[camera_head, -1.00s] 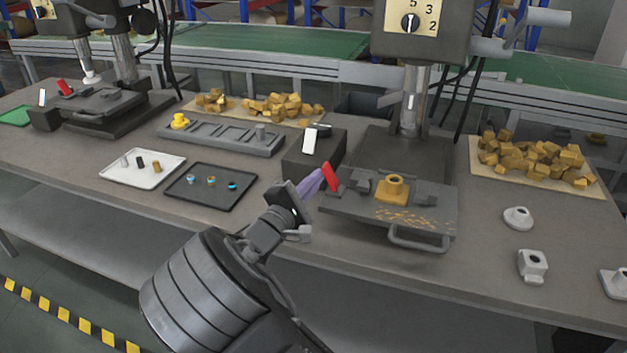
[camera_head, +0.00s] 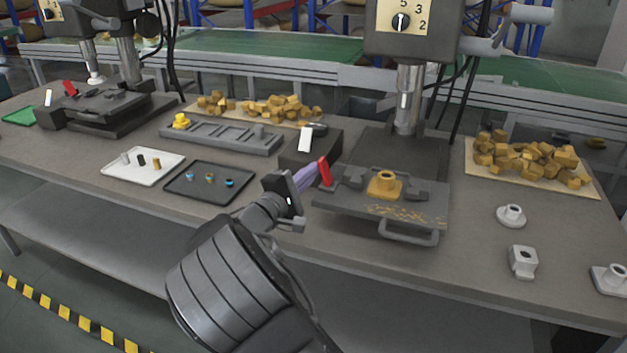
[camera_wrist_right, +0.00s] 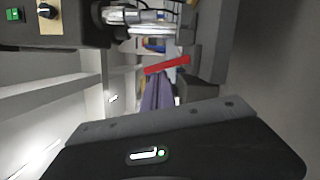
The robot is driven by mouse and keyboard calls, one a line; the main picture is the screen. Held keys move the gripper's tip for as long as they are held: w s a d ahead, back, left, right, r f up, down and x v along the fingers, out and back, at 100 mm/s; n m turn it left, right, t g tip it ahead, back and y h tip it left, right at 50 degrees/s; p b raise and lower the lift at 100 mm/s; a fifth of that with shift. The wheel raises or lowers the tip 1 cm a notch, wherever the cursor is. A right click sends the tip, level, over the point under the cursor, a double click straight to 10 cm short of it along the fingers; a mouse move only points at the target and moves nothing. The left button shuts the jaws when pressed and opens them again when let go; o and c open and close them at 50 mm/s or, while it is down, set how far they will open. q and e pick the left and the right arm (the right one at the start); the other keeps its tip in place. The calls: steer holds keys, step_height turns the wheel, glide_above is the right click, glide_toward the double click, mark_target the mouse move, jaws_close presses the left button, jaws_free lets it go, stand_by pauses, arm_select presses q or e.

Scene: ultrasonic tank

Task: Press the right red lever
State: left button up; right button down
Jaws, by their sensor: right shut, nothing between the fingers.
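The right red lever (camera_head: 324,172) stands up at the left edge of the right machine's grey plate. It also shows in the right wrist view (camera_wrist_right: 167,65). My right gripper (camera_head: 312,172) is shut and empty, its purple fingers pointing at the lever from the left. In the right wrist view the fingertips (camera_wrist_right: 158,80) are right at the lever; whether they touch it I cannot tell. A yellow part (camera_head: 385,186) sits on the plate, right of the lever. Another red lever (camera_head: 70,88) is on the left machine. My left gripper is not in view.
A black box with a white switch (camera_head: 305,139) stands just behind the fingers. A black tray (camera_head: 240,200) and a white tray (camera_head: 118,172) lie to the left. A plate handle (camera_head: 408,236) sticks out in front. Brown chunks lie on a mat (camera_head: 590,188) at right.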

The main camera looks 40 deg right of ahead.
steer(key=m+b, duration=0.1)
steer(key=s+m+y+b, duration=0.1)
steer(key=m+b, duration=0.1)
steer(key=d+m+b, duration=0.1)
steer(key=m, duration=0.1)
steer(key=shift+s+r+g+b, duration=0.25)
steer(key=shift+r+g+b, duration=0.05)
steer(key=shift+r, duration=0.05)
steer(key=shift+s+r, duration=0.1)
steer(key=shift+r, duration=0.2)
arm_select(q)
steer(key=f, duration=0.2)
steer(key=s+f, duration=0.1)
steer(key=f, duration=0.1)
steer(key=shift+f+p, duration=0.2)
steer(key=shift+p, duration=0.1)
arm_select(e)
steer(key=shift+r, duration=0.1)
steer(key=shift+w+r, duration=0.15)
steer(key=shift+w, duration=0.1)
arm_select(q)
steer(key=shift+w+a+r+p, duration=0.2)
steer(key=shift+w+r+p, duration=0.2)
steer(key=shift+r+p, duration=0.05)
arm_select(e)
steer(key=s+a+r, duration=0.1)
steer(key=a+r, duration=0.1)
steer(key=a, duration=0.9)
steer(key=shift+s+r, duration=0.15)
steer(key=shift+r, duration=0.05)
